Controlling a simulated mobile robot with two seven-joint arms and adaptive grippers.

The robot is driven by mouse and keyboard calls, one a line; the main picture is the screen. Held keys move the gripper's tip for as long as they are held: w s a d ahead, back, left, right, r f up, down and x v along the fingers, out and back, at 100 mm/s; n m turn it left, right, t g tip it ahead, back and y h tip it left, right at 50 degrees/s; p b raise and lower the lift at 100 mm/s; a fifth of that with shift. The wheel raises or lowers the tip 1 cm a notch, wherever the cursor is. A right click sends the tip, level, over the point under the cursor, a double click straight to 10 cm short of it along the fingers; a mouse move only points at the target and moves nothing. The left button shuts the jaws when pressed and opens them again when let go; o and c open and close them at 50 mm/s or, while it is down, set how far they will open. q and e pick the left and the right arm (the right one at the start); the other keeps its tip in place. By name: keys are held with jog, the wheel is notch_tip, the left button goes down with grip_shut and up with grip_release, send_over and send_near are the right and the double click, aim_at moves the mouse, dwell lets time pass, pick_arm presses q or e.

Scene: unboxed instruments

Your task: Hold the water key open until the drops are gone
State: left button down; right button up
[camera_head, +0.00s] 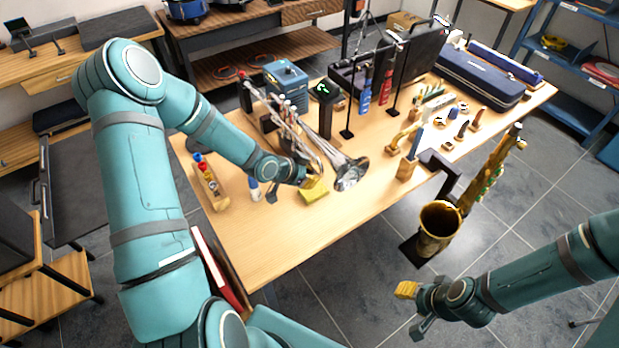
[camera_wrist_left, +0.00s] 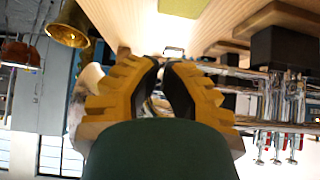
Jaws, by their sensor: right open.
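A silver trumpet (camera_head: 350,174) rests on the table, its bell toward the front edge. Its valves and tubing (camera_wrist_left: 285,100) show at the right of the left wrist view. My left gripper (camera_head: 308,181) is at the trumpet's tubing, beside the bell. In the left wrist view its yellow ridged fingers (camera_wrist_left: 161,92) are close together, with dark and shiny parts between them. I cannot tell whether they touch the water key, which I cannot make out. No drops can be made out. My right gripper (camera_head: 411,308) is open and empty, low in front of the table.
A yellow cloth (camera_head: 314,192) lies below my left gripper. A small bottle (camera_head: 254,190) and a wooden holder (camera_head: 212,190) stand left of it. A brass saxophone (camera_head: 440,225) stands beyond the table's front edge, near my right arm. The front-left tabletop (camera_head: 255,240) is clear.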

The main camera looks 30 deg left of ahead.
pick_arm(q)
jog(key=shift+f, duration=0.2)
jog(key=shift+s+a+f+b, duration=0.1)
jog(key=shift+s+f+b, duration=0.1)
jog(key=shift+f+b, duration=0.5)
jog(key=shift+r, duration=0.2)
dwell(3.1)
jog(key=shift+r+p, duration=0.7)
jog(key=shift+r, duration=0.05)
